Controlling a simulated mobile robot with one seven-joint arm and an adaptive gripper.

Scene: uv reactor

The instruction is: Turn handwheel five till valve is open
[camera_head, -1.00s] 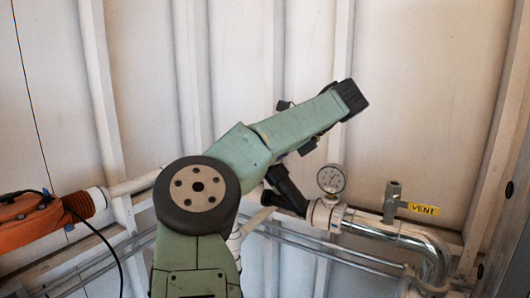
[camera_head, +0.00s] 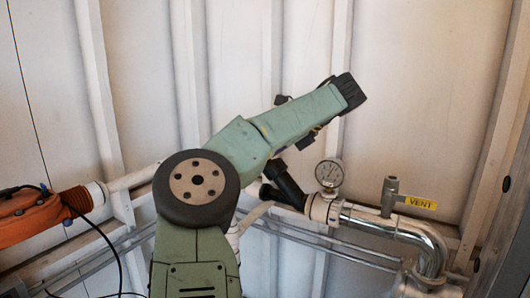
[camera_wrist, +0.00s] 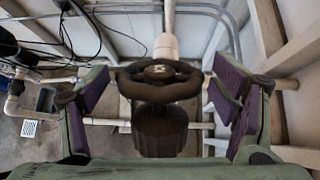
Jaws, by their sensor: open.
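In the wrist view a dark, worn handwheel (camera_wrist: 160,79) sits in the middle of the picture, with a marking on its hub that I cannot read. A dark round body shows just below it, and a white pipe fitting stands behind it. My gripper (camera_wrist: 162,95) is open, with one purple-padded finger to the left of the wheel and one to the right. The pads look apart from the rim. In the head view my green arm reaches up and right, and the handwheel and fingertips do not show there.
In the head view a pressure gauge (camera_head: 329,173) stands on a shiny pipe (camera_head: 395,228) near a yellow VENT tag (camera_head: 421,203). An orange device (camera_head: 35,214) is at the left. Black cables (camera_wrist: 85,25) and a floor drain (camera_wrist: 29,128) show in the wrist view.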

